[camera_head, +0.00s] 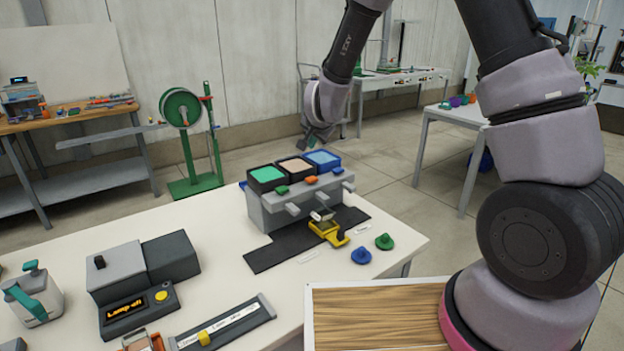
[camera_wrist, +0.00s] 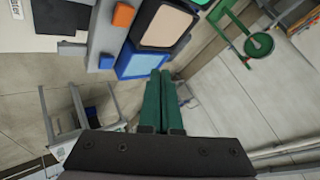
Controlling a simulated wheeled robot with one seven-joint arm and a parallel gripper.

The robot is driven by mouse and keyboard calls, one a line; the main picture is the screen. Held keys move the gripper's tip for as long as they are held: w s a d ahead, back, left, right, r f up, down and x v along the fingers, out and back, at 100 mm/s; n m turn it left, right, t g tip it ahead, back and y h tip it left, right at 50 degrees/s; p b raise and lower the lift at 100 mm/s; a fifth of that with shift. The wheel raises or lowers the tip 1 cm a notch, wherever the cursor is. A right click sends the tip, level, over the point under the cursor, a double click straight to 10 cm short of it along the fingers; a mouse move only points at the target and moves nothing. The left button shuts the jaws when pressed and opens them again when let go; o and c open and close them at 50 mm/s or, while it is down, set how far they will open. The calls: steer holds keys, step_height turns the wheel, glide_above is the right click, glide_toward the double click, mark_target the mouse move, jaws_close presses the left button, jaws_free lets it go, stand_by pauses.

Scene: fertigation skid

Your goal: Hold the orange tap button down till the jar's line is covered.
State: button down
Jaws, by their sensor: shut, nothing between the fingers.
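The dispenser (camera_head: 290,208) is a grey block with green, peach and blue tanks on top and a spout under each. The orange tap button (camera_head: 311,180) sits on its front edge before the peach tank; it also shows in the wrist view (camera_wrist: 124,14). The jar (camera_head: 326,230), with a yellow handle, stands on the black mat below the middle spout; its line and fill level are too small to tell. My gripper (camera_head: 314,146) is shut and empty, above and behind the blue tank (camera_head: 322,160). Its green fingers (camera_wrist: 163,75) are apart from the orange button.
Green (camera_head: 282,189) and blue (camera_head: 338,170) buttons flank the orange one. A blue knob (camera_head: 361,256) and a green knob (camera_head: 384,241) lie right of the black mat (camera_head: 276,254). A lamp box (camera_head: 136,309) stands at front left. The table between is clear.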

mark_target(311, 180)
steer(key=shift+f, duration=4.25)
steer(key=shift+f, duration=0.15)
steer(key=shift+f, duration=0.25)
steer(key=shift+f, duration=0.55)
stand_by(2.8)
